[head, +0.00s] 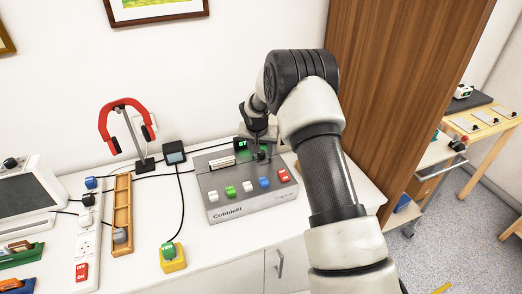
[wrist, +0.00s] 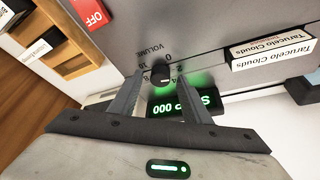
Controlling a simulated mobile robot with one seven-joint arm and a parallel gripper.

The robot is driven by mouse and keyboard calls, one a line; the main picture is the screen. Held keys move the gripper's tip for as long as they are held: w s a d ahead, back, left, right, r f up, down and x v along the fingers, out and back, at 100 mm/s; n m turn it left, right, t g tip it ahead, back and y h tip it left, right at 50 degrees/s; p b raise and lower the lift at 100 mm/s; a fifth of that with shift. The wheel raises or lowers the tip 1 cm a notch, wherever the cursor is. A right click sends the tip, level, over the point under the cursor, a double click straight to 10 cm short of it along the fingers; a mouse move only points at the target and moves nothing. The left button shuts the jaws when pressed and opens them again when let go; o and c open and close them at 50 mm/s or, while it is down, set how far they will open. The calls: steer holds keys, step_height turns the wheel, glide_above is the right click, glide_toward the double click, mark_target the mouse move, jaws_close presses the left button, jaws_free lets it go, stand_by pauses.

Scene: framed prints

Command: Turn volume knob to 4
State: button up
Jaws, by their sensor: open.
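The volume knob (wrist: 160,75) is small and black, on the top panel of a grey device (head: 240,203) with coloured buttons. In the wrist view it sits beside the printed word VOLUME and a number scale, partly hidden. A pale mark shows on the knob, but I cannot tell which number it points to. My gripper (wrist: 160,84) is open, with one finger on each side of the knob; whether they touch it is unclear. A green-lit display (wrist: 183,105) shows between and behind the fingers. In the head view my arm hides part of the device's right side.
Red headphones on a stand (head: 124,124), a small dark screen box (head: 174,153), a power strip (head: 90,232), a wooden tray (head: 122,213) and a yellow box with a green button (head: 172,258) stand to the left. A wooden partition (head: 385,85) rises at right.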

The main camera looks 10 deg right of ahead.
steer(key=shift+c, duration=0.2)
steer(key=c, duration=1)
steer(key=shift+f, duration=0.1)
steer(key=shift+f+m+b, duration=0.1)
steer(key=shift+m+b, duration=0.2)
steer(key=shift+b, duration=0.3)
steer(key=shift+a+f+m+h+b, duration=0.1)
steer(key=shift+m+h+b, duration=0.3)
steer(key=shift+b, duration=0.5)
steer(key=m+g+b, duration=0.1)
steer(key=m+b, duration=0.1)
steer(key=shift+w+a+m+h+b, duration=0.1)
steer(key=shift+m+h+b, duration=0.2)
steer(key=shift+m, duration=0.1)
steer(key=m+g+h+b, duration=0.1)
steer(key=m, duration=0.2)
steer(key=shift+w+r+m+g, duration=0.15)
steer(key=shift+m+g, duration=0.45)
steer(key=shift+m, duration=1.1)
